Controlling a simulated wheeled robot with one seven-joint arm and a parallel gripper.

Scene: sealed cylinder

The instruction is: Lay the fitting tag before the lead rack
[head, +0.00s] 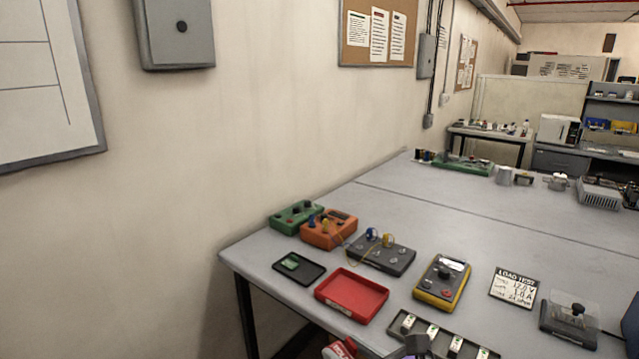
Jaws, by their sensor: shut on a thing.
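A dark tray (395,335) at the bottom centre holds several pale tags with dark marks, such as one tag (433,331); I cannot tell which one fits. What looks like my gripper (416,346) shows only in part at the bottom edge, in front of the tray. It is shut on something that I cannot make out. A dark grey box (382,255) carries blue and yellow plugs with a yellow lead. I cannot tell whether this box is the lead rack. A card (514,288) reads LOAD TEST, with values below.
An empty red tray (351,294) and a black tray (298,267) with a green piece stand left. Orange (329,230) and green (296,217) boxes stand behind. A yellow meter (442,282) and a clear-covered device (569,319) stand right. The table's middle is clear.

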